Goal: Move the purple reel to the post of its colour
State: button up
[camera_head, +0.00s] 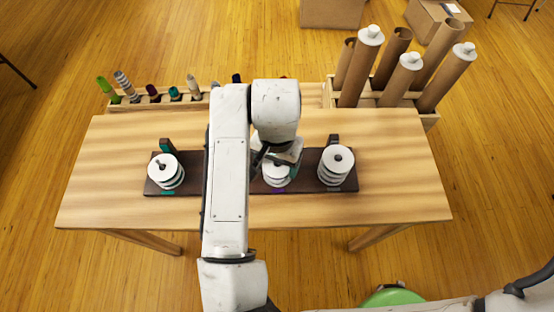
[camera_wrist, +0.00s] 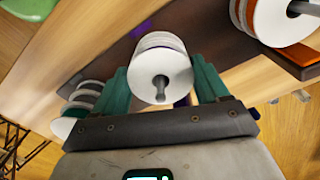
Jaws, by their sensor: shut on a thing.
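My gripper (camera_wrist: 160,88), with teal fingers, is shut on a white-flanged reel (camera_wrist: 176,68). A little purple shows beside the reel between the fingers, so I take it as the purple reel. A grey post tip stands through its centre hole, so the reel is around the post. A purple mark (camera_wrist: 140,30) lies on the dark board (camera_wrist: 205,22) in front of this post; in the head view the purple mark (camera_head: 278,190) is at the middle stack. My arm partly covers this stack in the head view, and its lower layers are hard to tell.
On the board, a left stack (camera_head: 166,172) has a teal mark and a right stack (camera_head: 336,168) a grey mark. Another stack (camera_wrist: 275,20) by an orange mark is hidden behind my arm in the head view. A rack of tubes (camera_head: 355,75) stands at the back right.

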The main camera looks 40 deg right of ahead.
jog(key=o, duration=1)
jog(key=shift+o, duration=0.2)
notch_tip(320, 180, up, 11)
jog(key=shift+f+p, duration=0.1)
jog(key=shift+p, duration=0.45)
